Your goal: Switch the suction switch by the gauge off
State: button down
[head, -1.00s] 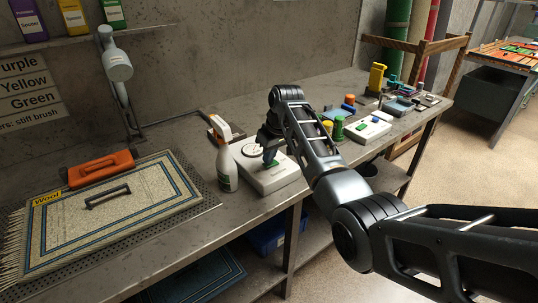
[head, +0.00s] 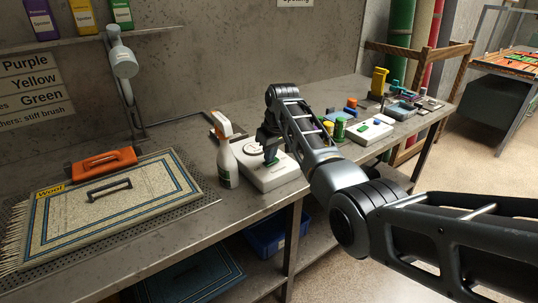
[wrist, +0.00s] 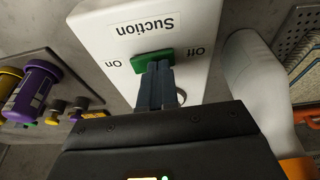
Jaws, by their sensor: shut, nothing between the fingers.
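The white suction box (head: 262,178) sits on the bench, with a round gauge (head: 254,149) on its top. Its green switch (wrist: 153,61) shows in the wrist view between "On" at left and "Off" at right, beside an upside-down "Suction" label (wrist: 143,25). Which side the switch is set to is not clear. My gripper (wrist: 154,68) is shut and empty, its fingertips at the switch's near edge; whether they touch it I cannot tell. In the head view my gripper (head: 270,152) points down over the box and partly hides the switch.
A white spray bottle (head: 228,163) stands close to the box's left side. Green and yellow cylinders (head: 339,129) and another white box (head: 370,132) stand to the right.

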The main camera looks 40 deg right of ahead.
jog(key=shift+d+r, duration=0.15)
jog(key=shift+d, duration=0.35)
jog(key=shift+r, duration=0.1)
jog(key=shift+r+p, duration=0.25)
jog(key=shift+p, duration=0.05)
jog(key=r+p, duration=0.3)
jog(key=r, duration=0.1)
jog(key=shift+w+a, duration=0.1)
jog(key=shift+a, duration=0.2)
jog(key=a+b+v, duration=0.1)
jog(key=b+v, duration=0.1)
jog(key=v, duration=0.7)
jog(key=shift+s+a, duration=0.3)
